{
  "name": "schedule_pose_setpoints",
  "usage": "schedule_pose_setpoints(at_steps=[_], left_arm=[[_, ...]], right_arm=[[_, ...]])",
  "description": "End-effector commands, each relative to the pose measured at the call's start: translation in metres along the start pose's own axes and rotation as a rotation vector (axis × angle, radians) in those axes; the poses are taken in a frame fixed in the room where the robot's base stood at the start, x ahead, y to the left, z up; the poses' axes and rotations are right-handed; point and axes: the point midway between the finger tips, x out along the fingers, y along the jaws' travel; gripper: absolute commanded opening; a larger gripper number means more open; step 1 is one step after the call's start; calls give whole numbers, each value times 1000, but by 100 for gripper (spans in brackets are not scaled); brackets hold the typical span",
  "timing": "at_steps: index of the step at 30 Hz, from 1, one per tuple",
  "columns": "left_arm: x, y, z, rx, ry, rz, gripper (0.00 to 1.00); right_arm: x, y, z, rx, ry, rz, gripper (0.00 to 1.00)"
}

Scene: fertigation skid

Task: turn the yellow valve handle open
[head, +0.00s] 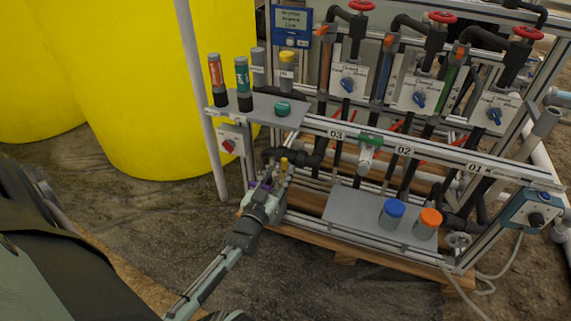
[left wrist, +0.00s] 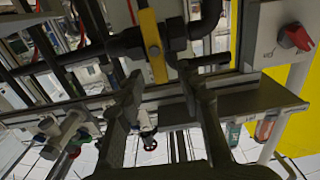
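The yellow valve handle (head: 284,166) is on a black pipe at the left part of the skid, below the shelf. In the left wrist view the yellow handle (left wrist: 153,46) stands upright in the picture, across the black pipe (left wrist: 208,24). My left gripper (head: 274,184) is just in front of the handle and partly covers the area around it. In the left wrist view its two fingers (left wrist: 162,84) are apart, with the handle's lower end showing between and beyond their tips. I cannot tell whether a finger touches it. My right gripper is not in view.
A grey shelf (head: 262,106) with several bottles juts out just above the left gripper. A red switch box (head: 230,146) is to its left. A lower grey plate (head: 350,214) holds blue-capped and orange-capped jars at right. Yellow tanks (head: 145,80) stand behind at left.

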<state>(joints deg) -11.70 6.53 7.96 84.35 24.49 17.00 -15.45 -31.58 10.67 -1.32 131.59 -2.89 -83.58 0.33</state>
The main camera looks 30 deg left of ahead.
Motion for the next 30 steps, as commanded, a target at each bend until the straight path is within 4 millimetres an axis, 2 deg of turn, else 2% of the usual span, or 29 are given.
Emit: schedule_pose_setpoints(at_steps=[3,7,18,27,30], left_arm=[[20,0,0,1,1,1,36],[34,0,0,2,0,1,36],[40,0,0,2,-2,1,36],[40,0,0,2,-2,1,0],[40,0,0,2,-2,1,0]], right_arm=[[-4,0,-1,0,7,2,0],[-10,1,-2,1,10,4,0],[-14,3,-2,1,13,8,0],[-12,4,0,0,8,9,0],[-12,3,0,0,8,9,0]])
